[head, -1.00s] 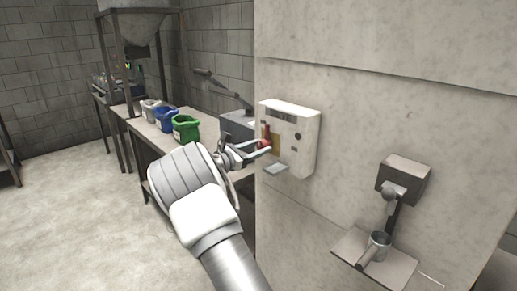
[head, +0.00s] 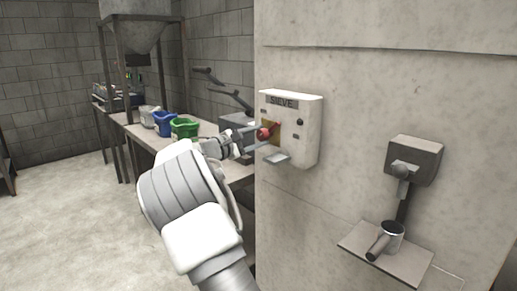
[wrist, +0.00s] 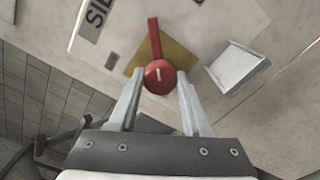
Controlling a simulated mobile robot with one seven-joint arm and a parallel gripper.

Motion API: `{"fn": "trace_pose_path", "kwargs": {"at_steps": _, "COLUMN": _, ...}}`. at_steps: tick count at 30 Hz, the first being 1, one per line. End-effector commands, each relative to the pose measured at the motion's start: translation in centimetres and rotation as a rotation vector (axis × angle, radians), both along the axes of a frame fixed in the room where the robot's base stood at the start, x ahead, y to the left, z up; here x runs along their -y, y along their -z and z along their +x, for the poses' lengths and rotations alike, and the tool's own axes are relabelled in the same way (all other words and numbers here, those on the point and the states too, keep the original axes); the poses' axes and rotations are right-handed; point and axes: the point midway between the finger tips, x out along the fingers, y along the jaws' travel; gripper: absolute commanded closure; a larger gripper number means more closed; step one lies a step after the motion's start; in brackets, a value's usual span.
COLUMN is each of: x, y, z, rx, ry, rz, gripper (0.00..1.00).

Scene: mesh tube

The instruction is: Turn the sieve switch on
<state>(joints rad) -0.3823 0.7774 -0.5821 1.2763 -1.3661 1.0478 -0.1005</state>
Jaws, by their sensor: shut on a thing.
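The sieve switch box (head: 305,128) is a white box on the concrete wall, with a "SIEVE" label at its top. It carries a red rotary switch (head: 264,132) on a yellow plate (head: 276,140). In the wrist view the switch (wrist: 155,45) shows a red lever and a round red knob with a white mark. My gripper (wrist: 157,82) is shut on the knob, one finger on each side. In the head view my gripper (head: 258,137) reaches the box from the left. The lever points up, away from the fingers, in the wrist view.
A small grey ledge (head: 276,158) juts out below the switch. A metal device (head: 412,160) with a shelf (head: 372,252) and cup (head: 391,236) is on the wall to the right. A table (head: 148,131) with blue (head: 164,124) and green (head: 184,128) containers stands at left.

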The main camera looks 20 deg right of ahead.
Motion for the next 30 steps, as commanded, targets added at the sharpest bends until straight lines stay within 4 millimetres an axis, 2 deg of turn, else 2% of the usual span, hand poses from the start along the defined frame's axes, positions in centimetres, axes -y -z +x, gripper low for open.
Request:
{"fn": "trace_pose_path", "kwargs": {"at_steps": 1, "x": -0.06, "y": 0.68, "z": -0.01, "rx": 0.045, "ry": 0.000, "rz": 0.016, "gripper": 1.00}}
{"fn": "trace_pose_path", "kwargs": {"at_steps": 18, "x": -0.05, "y": 0.52, "z": 0.02, "rx": 0.519, "ry": -0.001, "rz": 0.189, "gripper": 1.00}}
{"fn": "trace_pose_path", "kwargs": {"at_steps": 30, "x": -0.06, "y": 0.25, "z": 0.03, "rx": 0.688, "ry": 0.000, "rz": 0.252, "gripper": 1.00}}
